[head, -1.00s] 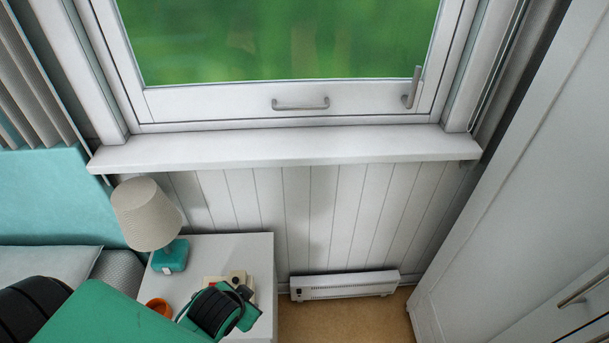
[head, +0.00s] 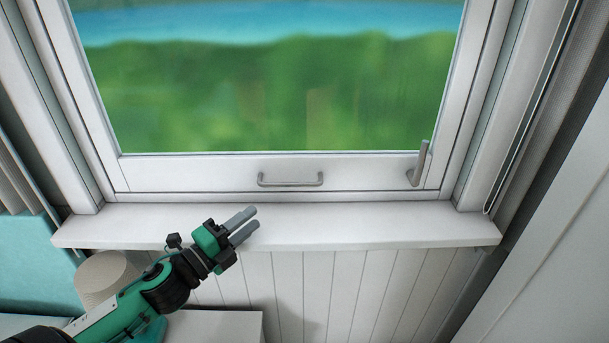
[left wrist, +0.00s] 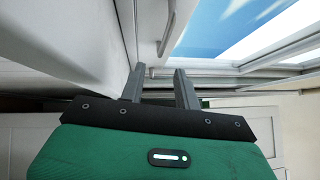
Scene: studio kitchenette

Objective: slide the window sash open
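The window sash (head: 200,177) is white, with its bottom rail low in the frame, just above the sill. A grey bar handle (head: 290,183) sits mid-rail, and a grey upright lever (head: 418,166) is at the rail's right end. My left gripper (head: 254,219) appears in front of the sill, below and left of the bar handle, apart from it. Its two fingers are spread with nothing between them. In the left wrist view the open fingers (left wrist: 159,83) point towards the window side, and a grey curved bar (left wrist: 168,30), seemingly the handle, shows above them. My right gripper is out of view.
The white sill (head: 350,225) juts out below the window. A lamp (head: 103,278) and a white bedside table (head: 225,325) stand lower left, partly behind my arm. A white panelled surface (head: 550,240) rises on the right. The space before the handle is clear.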

